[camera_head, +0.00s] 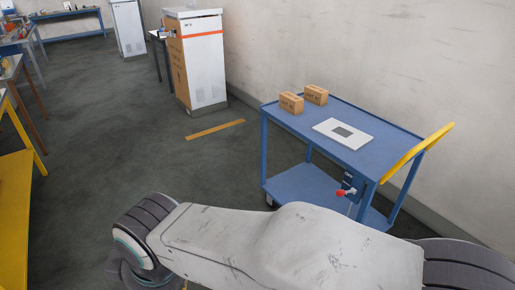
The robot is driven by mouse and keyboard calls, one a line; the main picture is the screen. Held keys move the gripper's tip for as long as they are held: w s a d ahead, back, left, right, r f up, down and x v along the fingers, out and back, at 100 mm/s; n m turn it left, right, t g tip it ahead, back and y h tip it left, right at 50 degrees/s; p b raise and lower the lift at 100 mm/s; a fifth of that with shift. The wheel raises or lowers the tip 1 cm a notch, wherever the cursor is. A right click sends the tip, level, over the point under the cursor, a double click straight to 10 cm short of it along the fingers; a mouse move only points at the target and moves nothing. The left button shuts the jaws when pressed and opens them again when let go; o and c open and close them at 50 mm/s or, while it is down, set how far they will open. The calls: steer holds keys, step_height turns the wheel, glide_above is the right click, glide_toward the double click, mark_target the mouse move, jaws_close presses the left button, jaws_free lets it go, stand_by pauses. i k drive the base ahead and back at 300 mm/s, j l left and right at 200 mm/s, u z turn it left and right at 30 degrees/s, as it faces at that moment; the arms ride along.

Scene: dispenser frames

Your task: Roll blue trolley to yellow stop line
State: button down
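The blue trolley (385,147) stands at the right, beside the wall. It has a top tray, a lower shelf (303,184) and a yellow handle (418,152) at its right end. Two small brown boxes (291,102) and a flat white panel with a grey square (343,133) lie on its top. A red-tipped lever (345,192) shows low on its near side. The yellow stop line (215,129) lies on the floor left of the trolley, with bare floor between them. My gripper is not in view; my pale arm covers the front, hiding the trolley's lower near part.
A white cabinet with an orange stripe (206,63) stands beyond the line against the wall. Another white cabinet (129,28) is farther back. Yellow (14,215) and blue (66,16) benches line the left and back. The dark floor in the middle is clear.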

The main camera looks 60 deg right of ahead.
mark_target(392, 146)
steer(key=k+z, duration=0.15)
steer(key=z, duration=0.35)
steer(key=k+l+z, duration=0.1)
steer(key=z, duration=0.35)
steer(key=k+l+z, duration=0.1)
steer(key=z, duration=0.4)
steer(key=k+l+z, duration=0.15)
steer(key=z, duration=0.3)
steer(key=l+z, duration=0.25)
steer(key=z, duration=0.25)
steer(key=l+z, duration=0.2)
steer(key=z, duration=0.3)
steer(key=k+l, duration=0.05)
